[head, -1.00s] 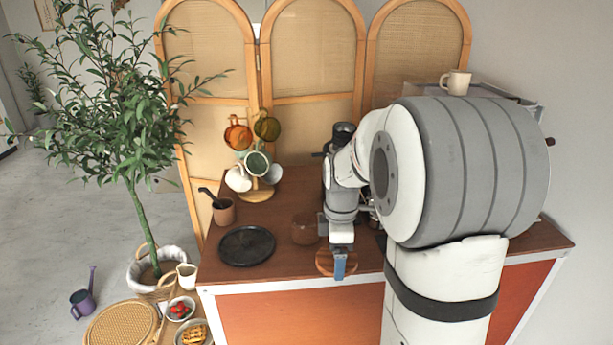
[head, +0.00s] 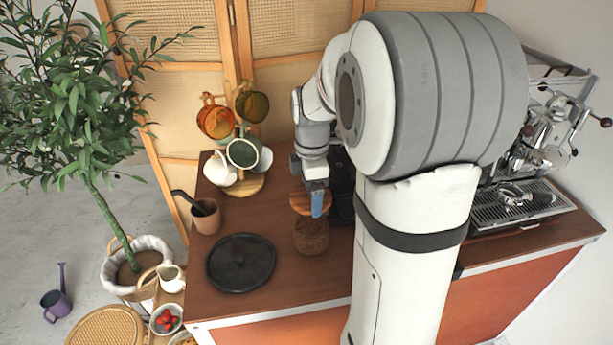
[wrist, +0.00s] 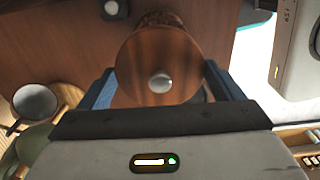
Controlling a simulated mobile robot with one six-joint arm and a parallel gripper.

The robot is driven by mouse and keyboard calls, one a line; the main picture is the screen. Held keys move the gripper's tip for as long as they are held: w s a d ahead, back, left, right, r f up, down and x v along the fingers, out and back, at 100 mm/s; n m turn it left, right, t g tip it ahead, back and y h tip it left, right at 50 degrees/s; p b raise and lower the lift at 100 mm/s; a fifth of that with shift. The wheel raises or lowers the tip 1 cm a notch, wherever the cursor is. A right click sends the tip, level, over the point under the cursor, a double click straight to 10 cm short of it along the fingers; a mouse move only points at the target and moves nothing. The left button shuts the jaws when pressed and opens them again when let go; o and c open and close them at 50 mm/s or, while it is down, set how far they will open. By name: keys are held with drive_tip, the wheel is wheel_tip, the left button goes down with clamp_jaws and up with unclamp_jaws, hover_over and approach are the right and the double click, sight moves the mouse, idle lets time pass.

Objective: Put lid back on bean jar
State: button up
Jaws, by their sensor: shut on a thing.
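The bean jar (head: 311,238) is a clear jar of brown beans standing on the wooden counter. The round wooden lid (head: 297,198) is held in my gripper (head: 315,203), whose blue fingertip shows at its right side in the head view. The lid shows just above and behind the jar in the picture; how large the gap is I cannot tell. In the wrist view, the lid (wrist: 150,75) with its metal knob sits between the blue fingers of my gripper (wrist: 160,88). Part of the jar (wrist: 160,18) shows beyond the lid, mostly hidden by it.
A black round tray (head: 241,262) lies left of the jar. A brown cup (head: 205,217) with a dark handle stands behind it. A mug tree (head: 240,185) with several mugs stands at the back left. A dark appliance (head: 341,185) is close right of the lid; an espresso machine (head: 540,135) stands far right.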

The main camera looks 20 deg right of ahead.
wheel_tip(320, 180, down, 6)
drive_tip(key=b, duration=0.4)
drive_tip(key=shift+f+b, duration=0.15)
drive_tip(key=shift+b, duration=0.2)
drive_tip(key=shift+d+f, duration=0.1)
drive_tip(key=shift+f, duration=0.05)
idle(2.1)
drive_tip(key=o, duration=0.8)
drive_tip(key=shift+c, duration=0.2)
drive_tip(key=shift+r+p, duration=2.7)
drive_tip(key=shift+r, duration=0.85)
